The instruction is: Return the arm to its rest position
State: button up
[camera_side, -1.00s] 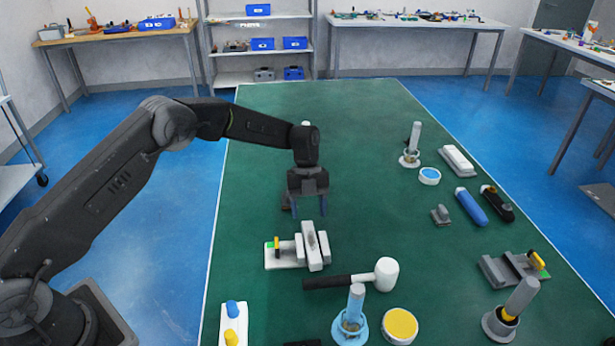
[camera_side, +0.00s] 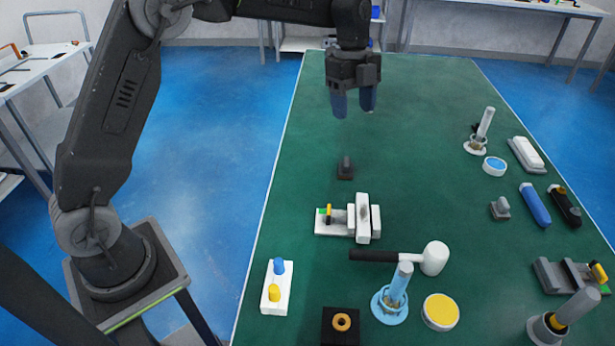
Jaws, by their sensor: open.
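My gripper (camera_side: 354,102) hangs from my raised arm in the upper middle of the side view, fingers pointing down. Its two blue-grey fingers are apart with nothing between them. It is well above the green table mat (camera_side: 420,130) and touches nothing.
A mallet (camera_side: 434,258), blue stand (camera_side: 392,300), yellow-topped jar (camera_side: 440,312), black block with orange ring (camera_side: 341,328) and white two-button box (camera_side: 277,287) occupy the front. Several parts, including a blue cylinder (camera_side: 535,204), lie at right. The mat's far middle is clear.

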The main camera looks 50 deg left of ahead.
jog(key=s+r+n+t+y, duration=0.1)
jog(key=s+r+n+t, duration=0.1)
jog(key=s+r+n, duration=0.4)
jog(key=s+r+n+t, duration=0.15)
jog(key=s+n, duration=0.25)
jog(key=s, duration=0.5)
jog(key=s+a+f+n+t, duration=0.1)
jog(key=s+f+n, duration=0.1)
jog(key=s+n, duration=0.2)
jog(key=s+a+f+n+t+y, duration=0.1)
jog(key=s+n, duration=0.4)
jog(key=s, duration=0.5)
jog(key=shift+s+f+n+t, duration=0.3)
jog(key=shift+f+t, duration=0.15)
jog(key=shift+f, duration=0.05)
